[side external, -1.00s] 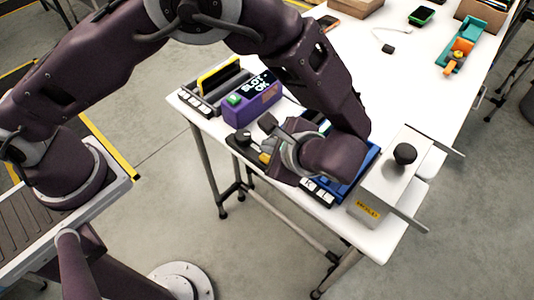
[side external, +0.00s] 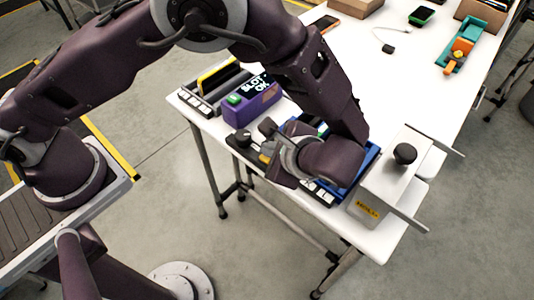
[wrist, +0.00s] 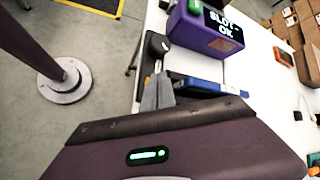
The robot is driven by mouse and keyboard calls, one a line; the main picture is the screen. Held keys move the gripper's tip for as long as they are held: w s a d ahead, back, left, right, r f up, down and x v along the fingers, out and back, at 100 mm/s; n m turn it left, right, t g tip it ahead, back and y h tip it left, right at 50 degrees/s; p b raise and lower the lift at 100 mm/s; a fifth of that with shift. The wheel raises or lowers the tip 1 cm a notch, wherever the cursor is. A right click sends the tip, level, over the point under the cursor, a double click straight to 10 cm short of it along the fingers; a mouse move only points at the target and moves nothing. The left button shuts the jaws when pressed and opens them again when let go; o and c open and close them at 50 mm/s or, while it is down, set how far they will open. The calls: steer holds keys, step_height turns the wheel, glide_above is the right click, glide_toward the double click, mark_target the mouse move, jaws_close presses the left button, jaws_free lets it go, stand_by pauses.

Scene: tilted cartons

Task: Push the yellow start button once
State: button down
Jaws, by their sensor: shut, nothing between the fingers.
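The yellow start button (side external: 264,158) shows only as a small yellow patch on a dark panel at the table's front edge in the side view, largely hidden by my gripper. My gripper (wrist: 157,92) is shut and empty, its grey fingers pointing at that panel in the wrist view. In the side view the fingertips are close to the yellow patch; I cannot tell whether they touch it. The button is not clearly seen in the wrist view.
A black knob (side external: 245,139) stands on the panel just left of my gripper. A purple box (side external: 252,106) reading "SLOT OK" stands behind it. A blue tray (side external: 366,160) and a white box with a black knob (side external: 404,154) are to the right.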

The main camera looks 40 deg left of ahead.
mark_target(269, 159)
steer(key=shift+f, duration=0.4)
steer(key=shift+r, duration=0.1)
stand_by(0.5)
steer(key=shift+r, duration=0.8)
steer(key=shift+r, duration=2.5)
